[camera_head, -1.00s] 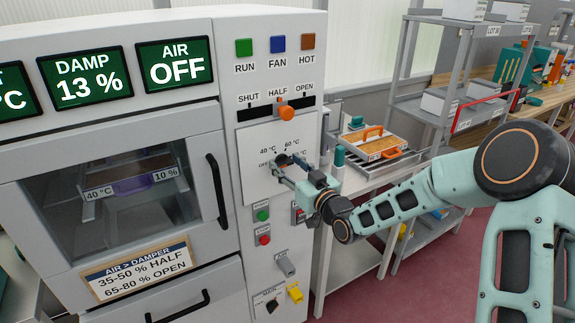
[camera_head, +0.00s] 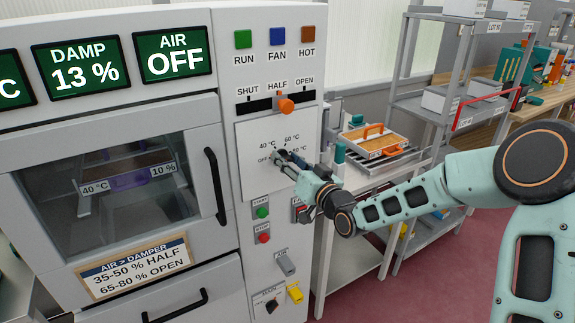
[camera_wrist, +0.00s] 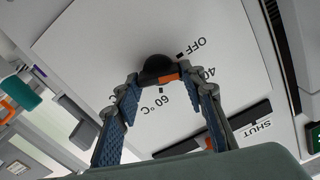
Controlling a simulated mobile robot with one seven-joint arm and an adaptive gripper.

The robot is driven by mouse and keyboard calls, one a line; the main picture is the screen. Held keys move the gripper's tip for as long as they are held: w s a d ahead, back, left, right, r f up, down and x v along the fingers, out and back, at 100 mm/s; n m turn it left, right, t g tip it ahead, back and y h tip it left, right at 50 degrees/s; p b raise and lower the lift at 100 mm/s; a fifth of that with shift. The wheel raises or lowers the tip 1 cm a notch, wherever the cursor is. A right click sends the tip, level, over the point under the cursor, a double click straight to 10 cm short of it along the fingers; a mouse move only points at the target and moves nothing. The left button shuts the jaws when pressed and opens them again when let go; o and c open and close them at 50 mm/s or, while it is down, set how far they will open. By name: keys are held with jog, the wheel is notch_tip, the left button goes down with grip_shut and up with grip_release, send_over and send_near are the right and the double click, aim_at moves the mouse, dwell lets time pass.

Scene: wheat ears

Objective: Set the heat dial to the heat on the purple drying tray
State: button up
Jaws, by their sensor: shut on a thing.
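The heat dial is a round black knob (camera_wrist: 155,66) on a white panel; in the head view my gripper mostly hides it. The panel (camera_head: 252,180) carries marks OFF, 40 °C, 60 °C and 80 °C. My gripper (camera_head: 281,158) is shut on the dial; it also shows in the wrist view (camera_wrist: 162,80), one finger each side. An orange strip shows on the dial between the fingertips; which mark the dial points at I cannot tell. The drying tray with the purple handle (camera_head: 130,180) sits behind the cabinet window, labelled 40 °C and 10 %.
The orange damper slider (camera_head: 286,105) stands at HALF above the dial panel. Green (camera_head: 262,213) and red (camera_head: 264,238) buttons lie below it. The screens read DAMP 13 % and AIR OFF. A shelf with another tray (camera_head: 372,140) stands to the right.

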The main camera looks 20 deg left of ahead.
jog(key=m+b, duration=0.1)
jog(key=m, duration=0.3)
jog(key=shift+d+f+m, duration=0.1)
jog(key=shift+m, duration=0.2)
jog(key=shift+m+b, duration=0.4)
jog(key=shift+m, duration=1.4)
jog(key=o, duration=1.2)
jog(key=shift+c, duration=0.2)
jog(key=v, duration=1.2)
jog(key=shift+w, duration=0.1)
